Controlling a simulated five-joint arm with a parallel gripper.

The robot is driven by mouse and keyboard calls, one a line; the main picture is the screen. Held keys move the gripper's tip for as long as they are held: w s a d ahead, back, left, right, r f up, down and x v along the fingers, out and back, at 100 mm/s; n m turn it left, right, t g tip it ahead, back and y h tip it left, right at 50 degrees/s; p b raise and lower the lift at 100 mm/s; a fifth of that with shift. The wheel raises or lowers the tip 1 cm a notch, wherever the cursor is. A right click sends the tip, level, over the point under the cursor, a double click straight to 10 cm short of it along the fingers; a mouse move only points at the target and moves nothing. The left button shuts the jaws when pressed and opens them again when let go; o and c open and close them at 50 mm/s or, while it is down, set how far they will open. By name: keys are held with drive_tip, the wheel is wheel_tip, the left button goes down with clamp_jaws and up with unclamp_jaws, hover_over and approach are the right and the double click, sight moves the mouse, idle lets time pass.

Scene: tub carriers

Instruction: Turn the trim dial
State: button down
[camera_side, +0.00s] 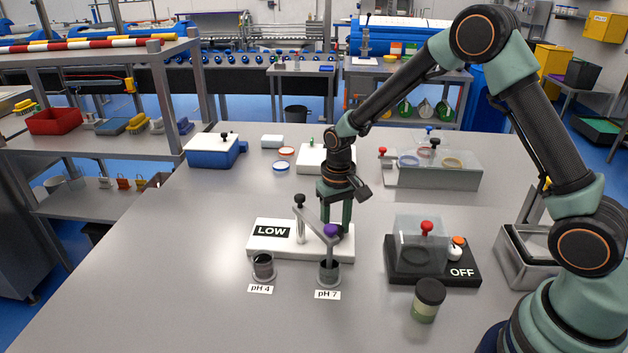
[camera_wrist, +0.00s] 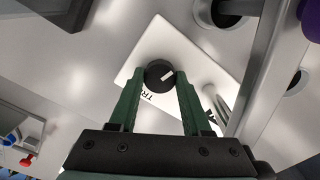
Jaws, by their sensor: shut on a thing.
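The trim dial (camera_wrist: 153,70) is a round black knob with a white pointer mark, on the white meter base (camera_side: 262,250). My gripper (camera_wrist: 159,80) is shut on the dial, one green finger on each side of it in the wrist view. In the side view my gripper (camera_side: 336,218) reaches down at the right end of the base, and the dial is mostly hidden there. The display (camera_side: 271,231) on the base reads LOW. The dial's lettering is partly covered in the wrist view.
A post with a swing arm (camera_side: 315,222) and purple knob (camera_side: 331,230) stands close in front of my gripper; its probe is in the pH 7 cup (camera_side: 329,281). The pH 4 cup (camera_side: 263,265) is at left. A clear-covered black box (camera_side: 462,273) marked OFF and a jar (camera_side: 428,300) are right.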

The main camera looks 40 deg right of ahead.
drive_tip(key=n, duration=0.4)
drive_tip(key=shift+n, duration=1.9)
drive_tip(key=shift+c, duration=1.8)
unclamp_jaws()
wheel_tip(320, 180, up, 12)
drive_tip(key=shift+r, duration=0.15)
